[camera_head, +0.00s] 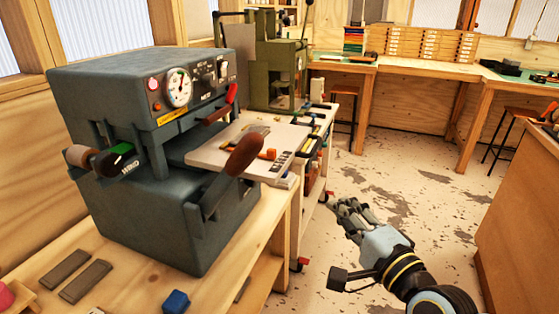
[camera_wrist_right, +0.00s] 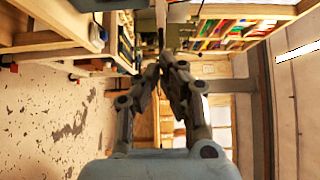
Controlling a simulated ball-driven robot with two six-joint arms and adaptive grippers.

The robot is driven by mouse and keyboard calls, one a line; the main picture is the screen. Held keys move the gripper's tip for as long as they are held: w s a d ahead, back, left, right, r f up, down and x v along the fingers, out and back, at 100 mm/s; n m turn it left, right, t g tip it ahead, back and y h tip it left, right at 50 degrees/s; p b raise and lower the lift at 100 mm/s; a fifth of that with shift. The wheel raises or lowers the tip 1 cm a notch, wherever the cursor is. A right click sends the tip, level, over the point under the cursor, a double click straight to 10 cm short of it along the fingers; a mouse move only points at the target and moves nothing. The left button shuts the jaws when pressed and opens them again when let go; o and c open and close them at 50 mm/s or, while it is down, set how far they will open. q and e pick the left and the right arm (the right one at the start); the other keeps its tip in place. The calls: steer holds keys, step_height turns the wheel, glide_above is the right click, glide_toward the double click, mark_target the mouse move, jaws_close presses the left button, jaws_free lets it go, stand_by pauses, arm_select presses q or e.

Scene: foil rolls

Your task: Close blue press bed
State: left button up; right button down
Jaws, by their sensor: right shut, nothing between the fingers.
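The blue-grey press (camera_head: 150,130) stands on a wooden bench at the left of the head view, with a gauge and buttons on its upper block. Its pale flat bed (camera_head: 212,157) sticks out to the right from the gap between the upper and lower blocks, with an orange piece and small dark bars on it. A brown-handled lever (camera_head: 240,158) rises in front of the bed. My right gripper (camera_head: 338,204) is shut and empty, over the floor right of the bench, apart from the bed. It also shows in the right wrist view (camera_wrist_right: 166,64). My left gripper is not in view.
A green machine (camera_head: 276,75) stands behind the press. Dark bars (camera_head: 85,281) and a blue block (camera_head: 176,301) lie on the near bench (camera_head: 130,296). Open floor (camera_head: 400,190) lies to the right, with a wooden cabinet (camera_head: 520,210) at the right edge.

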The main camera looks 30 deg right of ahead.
mark_target(258, 170)
steer(key=w, duration=0.4)
steer(key=w+a, duration=0.1)
steer(key=w, duration=0.3)
steer(key=w+p, duration=0.1)
steer(key=w, duration=0.3)
steer(key=shift+w+a, duration=0.35)
steer(key=shift+w, duration=0.05)
steer(key=w+a, duration=0.3)
steer(key=w+a+b, duration=0.1)
steer(key=w+a, duration=0.2)
steer(key=w, duration=0.1)
steer(key=shift+d, duration=0.1)
